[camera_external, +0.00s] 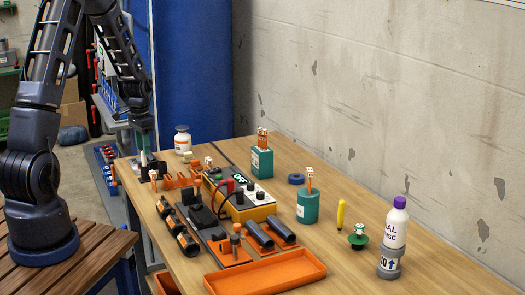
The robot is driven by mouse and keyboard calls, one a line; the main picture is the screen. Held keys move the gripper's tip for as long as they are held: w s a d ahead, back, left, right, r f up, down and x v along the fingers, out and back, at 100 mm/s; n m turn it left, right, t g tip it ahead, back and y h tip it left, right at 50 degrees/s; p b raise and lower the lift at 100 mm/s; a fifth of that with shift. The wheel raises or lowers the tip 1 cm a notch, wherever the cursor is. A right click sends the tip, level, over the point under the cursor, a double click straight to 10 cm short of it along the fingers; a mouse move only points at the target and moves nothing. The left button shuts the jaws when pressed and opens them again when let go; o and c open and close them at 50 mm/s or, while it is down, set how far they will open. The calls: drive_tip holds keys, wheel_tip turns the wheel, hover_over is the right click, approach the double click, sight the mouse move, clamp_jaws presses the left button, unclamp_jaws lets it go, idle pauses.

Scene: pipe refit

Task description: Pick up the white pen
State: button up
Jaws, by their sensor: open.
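My gripper (145,149) points down at the far left corner of the workbench, at the end of my dark arm. It is open. A slim pale upright piece, perhaps the white pen (143,159), shows right at the fingertips, above a small black holder (151,170). It is too small to tell whether it stands between the fingers or beside them. No other white pen can be made out. A yellow marker-like stick (340,214) stands upright at the right side of the bench.
Close right of my gripper are orange holders (178,182) and a white jar (182,139). A yellow meter (250,207), black cylinders (258,236) and teal pots (308,206) crowd the middle. An orange tray (265,273) lies in front. A white bottle (396,224) stands right.

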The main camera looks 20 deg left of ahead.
sight(144, 158)
drive_tip(key=shift+f, duration=2.6)
drive_tip(key=shift+c, duration=0.3)
clamp_jaws()
